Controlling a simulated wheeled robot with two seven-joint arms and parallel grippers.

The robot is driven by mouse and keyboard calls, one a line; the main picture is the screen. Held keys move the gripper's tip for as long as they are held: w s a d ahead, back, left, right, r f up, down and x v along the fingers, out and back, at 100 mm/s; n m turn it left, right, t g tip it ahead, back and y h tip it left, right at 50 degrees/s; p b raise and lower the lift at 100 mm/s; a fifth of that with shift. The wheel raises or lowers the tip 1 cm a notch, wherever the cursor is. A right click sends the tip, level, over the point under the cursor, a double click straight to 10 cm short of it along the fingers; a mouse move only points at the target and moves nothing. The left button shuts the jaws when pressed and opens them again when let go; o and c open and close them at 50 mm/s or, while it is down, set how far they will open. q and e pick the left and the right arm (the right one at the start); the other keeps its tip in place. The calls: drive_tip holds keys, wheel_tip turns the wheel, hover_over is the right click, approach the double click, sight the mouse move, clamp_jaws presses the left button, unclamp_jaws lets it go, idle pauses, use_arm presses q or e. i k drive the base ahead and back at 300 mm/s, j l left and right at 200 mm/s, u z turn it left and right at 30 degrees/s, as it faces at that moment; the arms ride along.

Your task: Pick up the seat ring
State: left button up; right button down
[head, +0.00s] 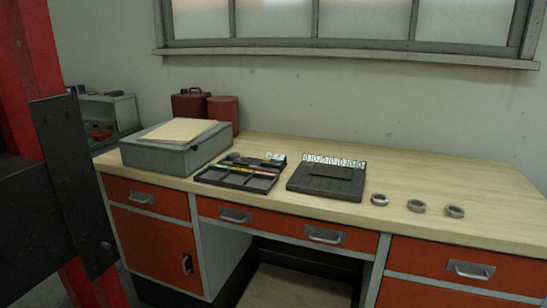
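Three small grey metal rings lie in a loose row near the front edge of the workbench, right of its middle. They are a left ring (379,200), a middle ring (416,206) and a right ring (454,211). They lie flat and apart from one another, and look much alike at this size. I cannot tell which is the seat ring. Neither of my grippers is in view.
The wooden workbench (490,195) has orange drawers. Left of the rings are a dark block (325,184) with a row of white pieces, a parts tray (237,178) and a grey box (172,155). Red cans (190,105) stand behind. A red post (20,80) stands at left.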

sight(379, 196)
drive_tip(key=i+l, duration=0.15)
drive_tip(key=l, duration=0.25)
drive_tip(key=i+l, duration=0.15)
drive_tip(key=l, duration=0.2)
drive_tip(key=i+l+z, duration=0.1)
drive_tip(key=l, duration=0.3)
drive_tip(key=i+l, duration=0.4)
drive_tip(key=l, duration=0.35)
drive_tip(key=z, duration=0.05)
